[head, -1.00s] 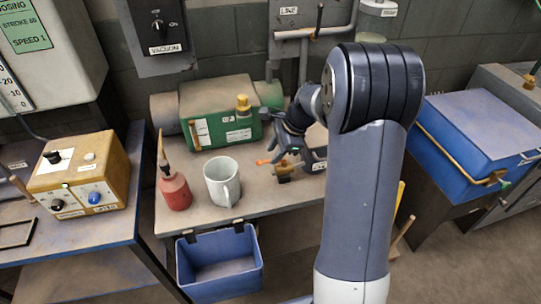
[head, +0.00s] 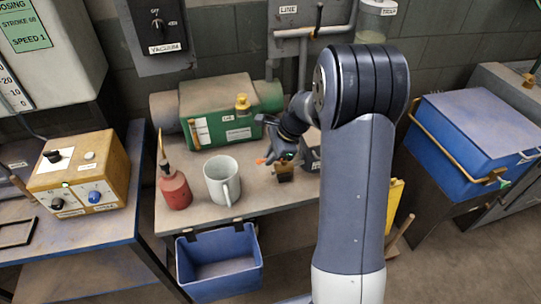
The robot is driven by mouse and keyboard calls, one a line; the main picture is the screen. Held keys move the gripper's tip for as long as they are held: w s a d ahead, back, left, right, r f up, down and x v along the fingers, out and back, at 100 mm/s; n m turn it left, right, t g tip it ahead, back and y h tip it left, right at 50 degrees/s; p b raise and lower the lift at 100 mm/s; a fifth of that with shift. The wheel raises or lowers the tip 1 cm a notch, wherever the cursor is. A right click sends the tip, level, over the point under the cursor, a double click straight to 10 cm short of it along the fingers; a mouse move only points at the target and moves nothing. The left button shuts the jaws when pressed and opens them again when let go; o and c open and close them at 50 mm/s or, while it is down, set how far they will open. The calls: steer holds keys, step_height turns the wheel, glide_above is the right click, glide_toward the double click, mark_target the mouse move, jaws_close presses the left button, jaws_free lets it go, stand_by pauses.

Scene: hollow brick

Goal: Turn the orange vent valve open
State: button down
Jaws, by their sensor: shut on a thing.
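The orange vent valve (head: 263,161) is on the bench in the middle of the head view, right of the white mug. Its orange handle shows as a short tip left of my gripper, and a brass-brown body (head: 285,174) sits below. My gripper (head: 277,157) is at the valve with its jaws shut on the orange handle. My fingers cover most of the handle, so I cannot tell how far it is turned.
A white mug (head: 221,181) and a red oil bottle (head: 174,187) stand left of the valve. A green pump housing (head: 218,112) is behind. A blue bin (head: 220,265) hangs below the bench front. A blue chest (head: 478,130) stands at right.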

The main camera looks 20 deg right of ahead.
steer(key=shift+n, duration=0.3)
stand_by(0.4)
steer(key=s+d+n+g+h+p, duration=0.1)
steer(key=s+d+n+g, duration=0.1)
steer(key=n, duration=0.6)
steer(key=s+d+n+g+h+p, duration=0.1)
steer(key=s+d+n+g, duration=0.1)
steer(key=n, duration=0.7)
steer(key=shift+d+g+p, duration=0.3)
steer(key=shift+d+g, duration=0.2)
steer(key=shift+g, duration=0.8)
steer(key=shift+n, duration=0.3)
steer(key=c, duration=1.5)
jaws_free()
steer(key=v, duration=1)
steer(key=shift+w+r+b, duration=0.2)
steer(key=shift+r+b, duration=0.15)
steer(key=shift+b, duration=0.05)
